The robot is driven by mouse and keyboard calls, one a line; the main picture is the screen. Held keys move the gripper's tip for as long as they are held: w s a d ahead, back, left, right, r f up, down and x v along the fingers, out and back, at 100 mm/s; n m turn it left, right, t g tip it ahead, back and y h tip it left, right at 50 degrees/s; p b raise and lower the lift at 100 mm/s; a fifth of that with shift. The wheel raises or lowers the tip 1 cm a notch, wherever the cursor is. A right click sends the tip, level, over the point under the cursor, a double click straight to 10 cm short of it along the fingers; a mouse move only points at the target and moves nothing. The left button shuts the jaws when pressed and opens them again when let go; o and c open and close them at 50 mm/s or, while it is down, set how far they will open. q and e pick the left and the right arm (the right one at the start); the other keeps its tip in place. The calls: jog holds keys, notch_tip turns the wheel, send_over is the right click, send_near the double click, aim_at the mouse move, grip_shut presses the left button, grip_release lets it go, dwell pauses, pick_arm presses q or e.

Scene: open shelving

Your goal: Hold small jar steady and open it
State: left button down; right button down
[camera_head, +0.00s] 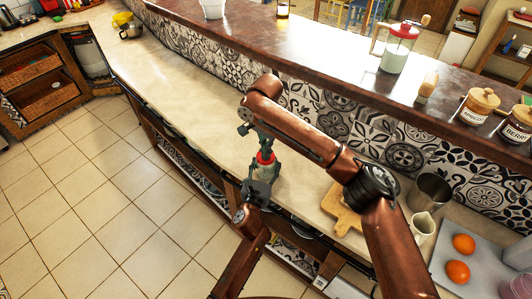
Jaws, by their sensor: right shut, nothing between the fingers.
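A small jar with a red lid (265,158) stands upright near the front edge of the light counter. My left gripper (264,177), its arm coming up from the bottom, has its fingers around the jar's body and hides much of it. My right gripper (264,148), its arm reaching in from the lower right, points down just above the red lid. It is shut and empty. Whether its tips touch the lid is too small to tell.
A wooden board (343,212), a metal cup (430,190), a white jug (421,228) and two orange fruits (463,244) lie to the right on the counter. The raised brown ledge (300,45) holds several jars. The counter left of the grippers (190,95) is clear.

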jog(key=c, duration=2.7)
grip_release()
jog(key=o, duration=0.4)
